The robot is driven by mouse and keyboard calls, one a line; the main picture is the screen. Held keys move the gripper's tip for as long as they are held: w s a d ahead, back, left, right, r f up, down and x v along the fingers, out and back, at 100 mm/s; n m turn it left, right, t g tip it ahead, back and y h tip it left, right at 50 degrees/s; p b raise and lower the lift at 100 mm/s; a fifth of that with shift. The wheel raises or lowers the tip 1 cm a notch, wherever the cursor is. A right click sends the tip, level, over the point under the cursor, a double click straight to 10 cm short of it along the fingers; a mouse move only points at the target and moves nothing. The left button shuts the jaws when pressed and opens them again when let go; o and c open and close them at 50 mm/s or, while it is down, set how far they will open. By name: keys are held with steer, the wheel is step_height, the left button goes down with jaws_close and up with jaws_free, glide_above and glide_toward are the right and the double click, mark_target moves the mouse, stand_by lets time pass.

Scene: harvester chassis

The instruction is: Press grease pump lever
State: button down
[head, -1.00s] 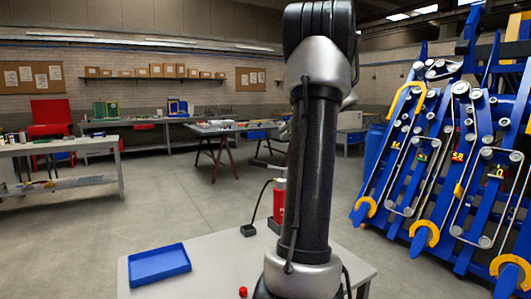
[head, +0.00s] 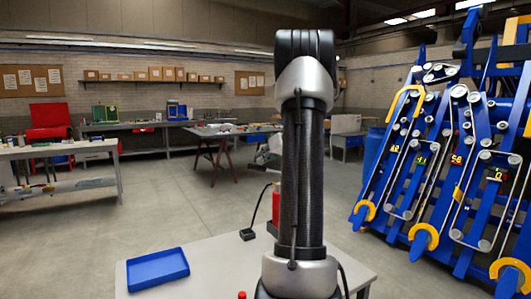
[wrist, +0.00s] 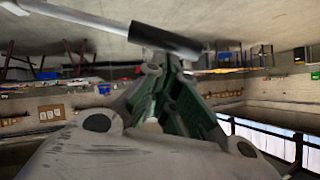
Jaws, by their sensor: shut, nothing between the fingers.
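The red grease pump (head: 276,205) stands on the near grey table in the head view, partly hidden behind my arm. In the wrist view a lever with a black grip (wrist: 166,40) and a thin grey rod crosses the top of the picture. My gripper (wrist: 166,72) has its green-and-grey fingers together with nothing between them. Its tips point at the black grip and appear very close to it; I cannot tell whether they touch. In the head view the gripper and the lever cannot be made out.
A blue tray (head: 158,270) lies on the near table (head: 218,262), with a small black block (head: 247,235) near its far edge. A small red object (head: 241,295) shows at the front. The blue harvester chassis (head: 425,170) stands at right. Open floor lies at left.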

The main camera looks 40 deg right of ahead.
steer(key=shift+f, duration=0.1)
stand_by(0.3)
steer(key=shift+a+f+n+h, duration=0.35)
steer(key=shift+a+f, duration=0.1)
steer(key=shift+f, duration=0.3)
steer(key=shift+a+f+n+h, duration=0.25)
steer(key=shift+a+f+h, duration=0.15)
steer(key=shift+f, duration=0.3)
step_height(320, 180, down, 6)
steer(key=a, duration=0.1)
steer(key=shift+a+f, duration=0.15)
steer(key=shift+a, duration=0.05)
steer(key=shift+w, duration=0.1)
step_height(320, 180, up, 4)
steer(key=r, duration=0.1)
glide_toward(257, 166)
steer(key=shift+s+a+f, duration=0.3)
steer(key=shift+a+f, duration=0.05)
steer(key=shift+a, duration=0.25)
steer(key=shift+s+a+f, duration=0.3)
steer(key=shift+a+f, duration=0.1)
steer(key=shift+a, duration=0.2)
